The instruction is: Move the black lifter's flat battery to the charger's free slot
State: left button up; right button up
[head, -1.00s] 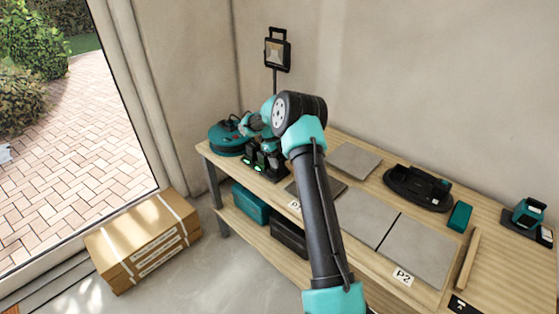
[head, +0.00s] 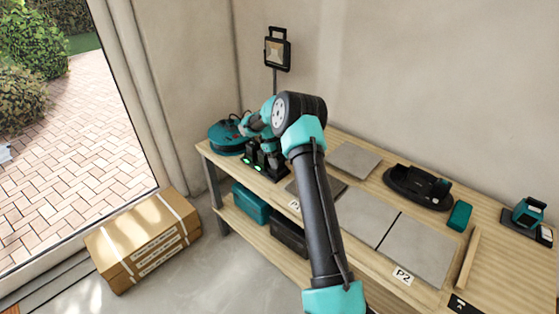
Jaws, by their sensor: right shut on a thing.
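The black lifter (head: 416,189) lies on the right half of the bench. The black charger (head: 268,171) stands near the bench's left end, with green lights and dark batteries upright in it. My right arm reaches across the bench, and its gripper (head: 257,143) is at the charger, shut on a battery. The held battery is mostly hidden by the gripper and the charger's contents, so I cannot tell whether it is seated in a slot. My left gripper is not in view.
A teal block (head: 460,215) lies beside the lifter. Grey tiles (head: 416,250) cover the bench middle. A teal round tool (head: 226,137) sits behind the charger, and a work lamp (head: 278,52) stands at the back. A teal device (head: 528,212) is far right.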

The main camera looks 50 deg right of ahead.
jog(key=shift+f, duration=0.45)
dwell(0.5)
jog(key=o, duration=1)
jog(key=v, duration=1.7)
jog(key=shift+r, duration=0.25)
jog(key=shift+w+f, duration=0.1)
jog(key=shift+w, duration=0.05)
